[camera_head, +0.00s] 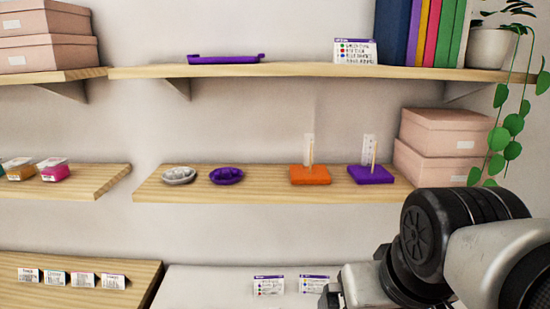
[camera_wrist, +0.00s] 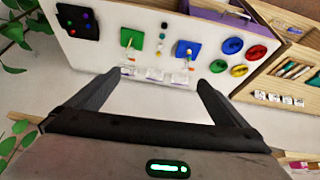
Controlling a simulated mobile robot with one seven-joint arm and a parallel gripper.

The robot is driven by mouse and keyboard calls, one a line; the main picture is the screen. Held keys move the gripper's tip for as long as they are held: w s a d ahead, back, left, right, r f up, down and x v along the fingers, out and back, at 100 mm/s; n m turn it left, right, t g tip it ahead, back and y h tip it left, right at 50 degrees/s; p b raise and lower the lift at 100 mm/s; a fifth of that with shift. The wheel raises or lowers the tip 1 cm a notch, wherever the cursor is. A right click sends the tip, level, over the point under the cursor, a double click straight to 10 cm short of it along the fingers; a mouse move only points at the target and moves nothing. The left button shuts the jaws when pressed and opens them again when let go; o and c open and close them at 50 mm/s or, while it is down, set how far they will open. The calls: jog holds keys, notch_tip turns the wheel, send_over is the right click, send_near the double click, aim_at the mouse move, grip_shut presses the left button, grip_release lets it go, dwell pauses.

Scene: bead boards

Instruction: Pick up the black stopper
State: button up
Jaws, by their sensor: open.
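My gripper (camera_wrist: 157,83) is open and empty in the wrist view, its two dark fingers spread over the near edge of a white table (camera_wrist: 105,58). I cannot pick out the black stopper for certain. A tiny dark piece (camera_wrist: 164,25) lies among small coloured pieces between the green board (camera_wrist: 131,39) and the blue board (camera_wrist: 187,50); it is too small to identify. A black square tray (camera_wrist: 77,22) with coloured spots lies at the table's left. In the head view my arm fills the lower right and the fingers are not clear.
Red (camera_wrist: 257,52) and yellow (camera_wrist: 239,70) round dishes lie on the table's right. In the head view a wooden shelf (camera_head: 240,192) holds orange (camera_head: 310,175) and purple (camera_head: 370,175) peg boards. Pink boxes (camera_head: 445,130) and a trailing plant (camera_head: 513,124) stand at right.

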jog(key=shift+s+m, duration=0.15)
jog(key=shift+m, duration=0.15)
jog(key=c, duration=0.4)
jog(key=shift+g, duration=0.8)
jog(key=w+f+b, duration=0.1)
jog(key=f, duration=0.1)
jog(key=w+f+b, duration=0.1)
jog(key=f, duration=0.1)
jog(key=w+f+b, duration=0.1)
jog(key=w+f, duration=0.1)
jog(key=shift+w+b, duration=0.1)
jog(key=shift+b, duration=0.25)
jog(key=c, duration=1)
jog(key=w+f+g+b, duration=0.1)
jog(key=w+f+b, duration=0.1)
jog(key=f, duration=0.7)
jog(key=w+f+n+g+b, duration=0.1)
jog(key=w+f+b, duration=0.1)
jog(key=f, duration=0.8)
jog(key=w+f+n+g+b, duration=0.1)
jog(key=w+f, duration=0.3)
jog(key=f, duration=0.5)
jog(key=shift+w+a+f+g+b, duration=0.25)
jog(key=shift+w+a+g+b, duration=0.15)
jog(key=shift+b, duration=0.4)
jog(key=shift+w+d+f, duration=0.1)
jog(key=shift+d+f, duration=0.1)
jog(key=shift+f, duration=1.2)
jog(key=shift+d+f, duration=0.15)
jog(key=shift+f, duration=1.2)
